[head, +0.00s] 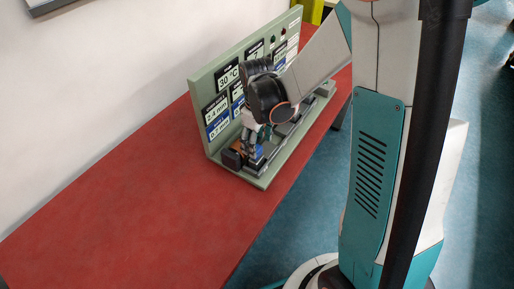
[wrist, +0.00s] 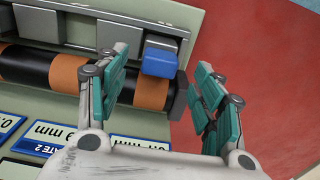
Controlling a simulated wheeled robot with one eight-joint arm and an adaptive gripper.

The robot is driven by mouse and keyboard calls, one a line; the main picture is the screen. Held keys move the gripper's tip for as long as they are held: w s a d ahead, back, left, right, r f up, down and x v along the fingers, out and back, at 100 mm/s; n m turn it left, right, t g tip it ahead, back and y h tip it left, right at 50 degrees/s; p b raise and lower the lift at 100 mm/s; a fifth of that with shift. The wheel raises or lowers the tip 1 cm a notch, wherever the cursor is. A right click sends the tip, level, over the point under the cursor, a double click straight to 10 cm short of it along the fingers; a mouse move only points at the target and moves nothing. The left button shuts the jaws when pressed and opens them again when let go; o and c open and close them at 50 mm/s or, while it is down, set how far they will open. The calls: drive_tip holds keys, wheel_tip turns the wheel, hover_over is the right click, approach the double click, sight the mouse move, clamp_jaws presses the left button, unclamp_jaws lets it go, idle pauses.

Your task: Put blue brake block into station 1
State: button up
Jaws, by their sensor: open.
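The blue brake block (wrist: 160,60) sits on the mechanism, against the copper-and-black roller, in the wrist view. It also shows as a small blue patch in the head view (head: 259,150). My gripper (wrist: 165,85) is open, with one teal-padded finger on each side of the block. I see no finger touching the block. In the head view my gripper (head: 254,143) is low in front of the green panel, over the near end of the mechanism. Which slot is station 1 I cannot tell.
The green gate panel (head: 199,95) carries several labels such as 30 °C and 2.4 mm. The roller (wrist: 75,73) ends in a dark square cap (wrist: 180,96). The red tabletop (head: 130,200) is clear at the near left; a white wall stands behind.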

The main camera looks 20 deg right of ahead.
wheel_tip(320, 180, up, 5)
drive_tip(key=shift+s+f+p, duration=0.1)
drive_tip(key=shift+p, duration=0.3)
drive_tip(key=s+r+m+t, duration=0.7)
drive_tip(key=s+r, duration=0.7)
drive_tip(key=r, duration=0.1)
drive_tip(key=shift+s+r, duration=0.15)
drive_tip(key=shift+s, duration=0.25)
drive_tip(key=shift+d, duration=0.1)
idle(0.4)
